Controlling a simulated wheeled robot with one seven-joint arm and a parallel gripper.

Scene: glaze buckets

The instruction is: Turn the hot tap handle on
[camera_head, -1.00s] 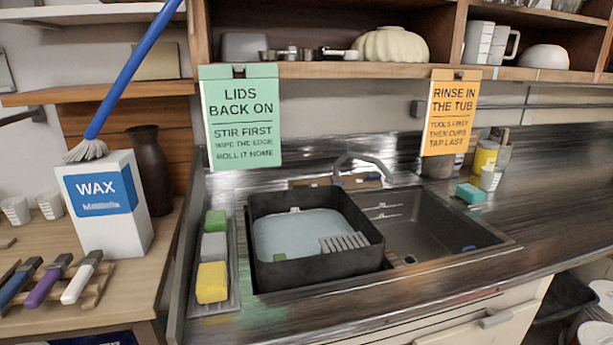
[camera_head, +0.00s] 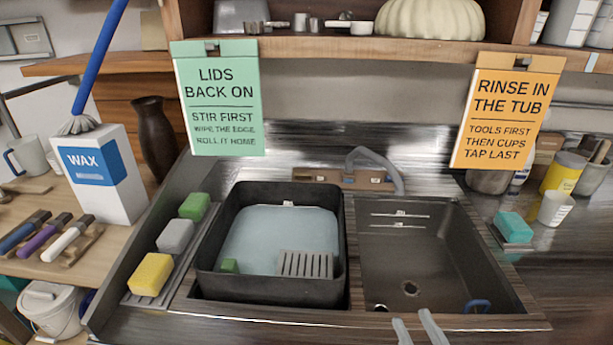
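The tap's grey curved spout (camera_head: 378,160) rises behind the sink. Its base stands by a low brown strip (camera_head: 335,179) at the back wall. Small pale details show on the strip, but I cannot make out which is the hot handle or how it is set. Two pale grey fingers of my gripper (camera_head: 417,330) show at the bottom edge, in front of the right basin. They are apart with nothing seen between them, well short of the tap. The rest of my gripper is out of view.
A black tub (camera_head: 206,245) of pale water sits in the left of the sink; the right basin (camera_head: 385,265) is mostly bare, with a blue ring-like item (camera_head: 477,306). Sponges line the left ledge. Green (camera_head: 218,100) and orange (camera_head: 508,110) signs hang above, flanking the tap.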

